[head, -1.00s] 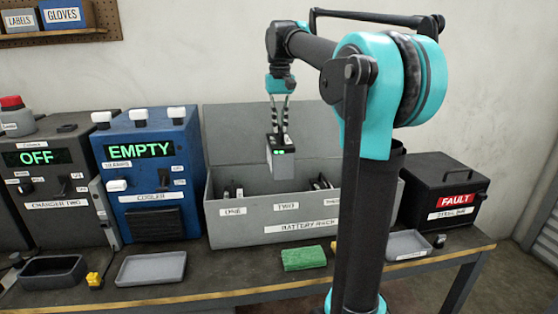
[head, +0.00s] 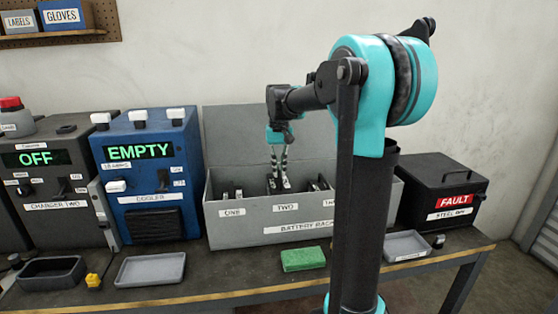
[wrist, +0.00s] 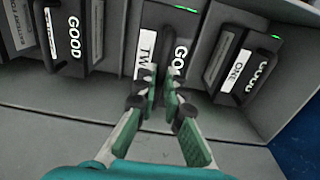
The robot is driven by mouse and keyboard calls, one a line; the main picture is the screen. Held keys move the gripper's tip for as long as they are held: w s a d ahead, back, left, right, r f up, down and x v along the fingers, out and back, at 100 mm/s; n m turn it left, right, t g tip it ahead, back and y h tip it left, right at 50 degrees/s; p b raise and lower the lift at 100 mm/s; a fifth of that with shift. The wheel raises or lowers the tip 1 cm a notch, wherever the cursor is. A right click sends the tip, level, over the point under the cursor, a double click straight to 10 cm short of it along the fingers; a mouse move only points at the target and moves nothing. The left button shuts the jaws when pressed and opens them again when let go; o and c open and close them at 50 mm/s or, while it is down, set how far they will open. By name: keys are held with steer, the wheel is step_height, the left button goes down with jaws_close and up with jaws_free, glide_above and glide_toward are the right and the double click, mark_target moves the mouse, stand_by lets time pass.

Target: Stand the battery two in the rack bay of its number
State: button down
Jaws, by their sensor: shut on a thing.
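Battery two (wrist: 145,45) shows in the wrist view with a part-hidden label starting "TW", a part-hidden "GOOD" mark and a green light. My gripper (head: 280,188) is shut on its top; the fingertips (wrist: 157,88) cover part of its labels. The battery is down inside the grey battery rack (head: 258,229), in the middle bay, behind the TWO label (head: 286,208). The rack's front wall hides its lower part, so I cannot see whether it touches the floor of the bay.
In the wrist view, battery one (wrist: 240,65) stands at right and another GOOD battery (wrist: 68,35) at left. The blue cooler (head: 152,170) reads EMPTY. A black steel box (head: 428,190) marked FAULT is right of the rack. A green sponge (head: 303,260) lies in front.

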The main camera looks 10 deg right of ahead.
steer(key=shift+f, duration=1.95)
steer(key=c, duration=1.6)
jaws_free()
steer(key=shift+f, duration=0.1)
step_height(320, 180, up, 12)
steer(key=shift+r, duration=0.1)
